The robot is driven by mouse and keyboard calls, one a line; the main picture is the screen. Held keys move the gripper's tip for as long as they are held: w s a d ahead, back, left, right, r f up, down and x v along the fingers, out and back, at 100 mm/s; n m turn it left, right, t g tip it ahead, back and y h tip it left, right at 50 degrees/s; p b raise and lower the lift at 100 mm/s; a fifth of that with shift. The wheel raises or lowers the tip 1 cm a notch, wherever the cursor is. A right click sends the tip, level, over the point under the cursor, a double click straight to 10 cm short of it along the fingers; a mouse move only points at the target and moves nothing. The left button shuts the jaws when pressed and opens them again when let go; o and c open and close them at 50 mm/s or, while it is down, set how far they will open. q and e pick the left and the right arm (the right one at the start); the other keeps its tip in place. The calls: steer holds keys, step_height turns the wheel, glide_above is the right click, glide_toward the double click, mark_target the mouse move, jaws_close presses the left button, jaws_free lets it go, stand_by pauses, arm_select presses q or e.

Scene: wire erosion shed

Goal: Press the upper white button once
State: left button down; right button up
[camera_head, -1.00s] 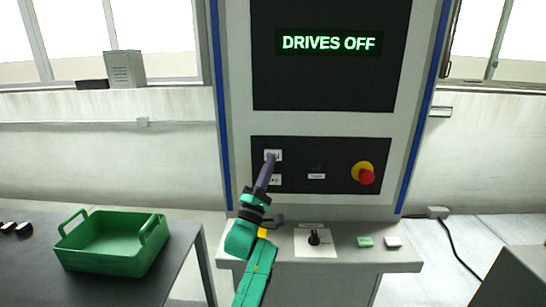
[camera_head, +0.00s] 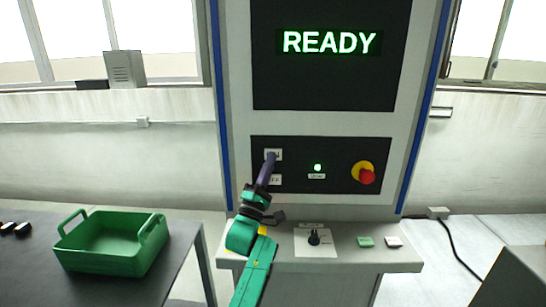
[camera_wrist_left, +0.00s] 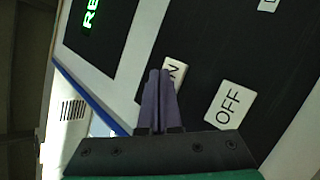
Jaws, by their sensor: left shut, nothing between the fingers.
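The upper white button (camera_head: 278,153), on the black control panel of the cabinet, is partly hidden behind my left fingertips. In the left wrist view this button (camera_wrist_left: 177,72) shows the end of its "ON" label beside the fingers. The lower white button (camera_head: 276,180) is just below it and reads "OFF" in the left wrist view (camera_wrist_left: 228,105). My left gripper (camera_head: 269,158) is shut and empty, its tips at the upper button. I cannot tell whether they touch it. The screen (camera_head: 329,42) reads "READY". My right gripper is not in view.
A green lamp (camera_head: 318,167) is lit on the panel, left of a red emergency knob (camera_head: 366,176) with a yellow collar. The ledge below carries a black rotary switch (camera_head: 314,238), a green button (camera_head: 365,242) and a white button (camera_head: 394,242). A green crate (camera_head: 110,262) stands on the left table.

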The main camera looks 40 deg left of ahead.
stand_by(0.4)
arm_select(q)
steer(key=shift+s+d+p, duration=0.45)
steer(key=shift+s+p, duration=0.05)
steer(key=shift+s, duration=0.15)
steer(key=s+d+p, duration=0.1)
steer(key=s, duration=0.1)
steer(key=s+d+p, duration=0.1)
steer(key=s+d, duration=0.1)
steer(key=shift+f, duration=0.1)
stand_by(0.9)
